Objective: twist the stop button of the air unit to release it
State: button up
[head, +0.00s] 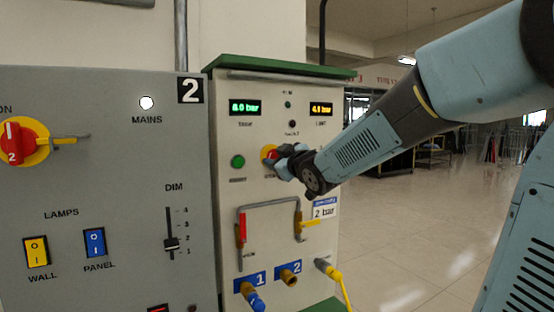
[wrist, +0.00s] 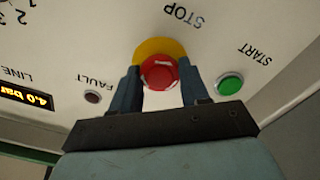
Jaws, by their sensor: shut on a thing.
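The stop button is a red mushroom knob on a yellow round backing on the front of the air unit (head: 262,205). In the wrist view the stop button (wrist: 160,72) sits between the two fingers of my gripper (wrist: 160,90), under the upside-down word STOP. The fingers are shut on the button from both sides. In the head view my gripper (head: 282,162) reaches in from the right and covers most of the stop button (head: 267,152). Whether the button is pressed in or out cannot be told.
A green start button (wrist: 229,84) is beside the gripper. A dark fault lamp (wrist: 92,97) is on the other side. A grey switch panel (head: 110,200) stands left. Open floor lies right.

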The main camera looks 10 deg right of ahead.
jog(key=m, duration=0.3)
jog(key=shift+s+m, duration=0.1)
jog(key=shift+m, duration=0.2)
jog(key=shift+r+m, duration=0.1)
jog(key=shift+m, duration=1.4)
jog(key=o, duration=1.1)
jog(key=shift+c, duration=0.2)
jog(key=v, duration=1.3)
jog(key=shift+s, duration=0.25)
jog(key=shift+d, duration=0.15)
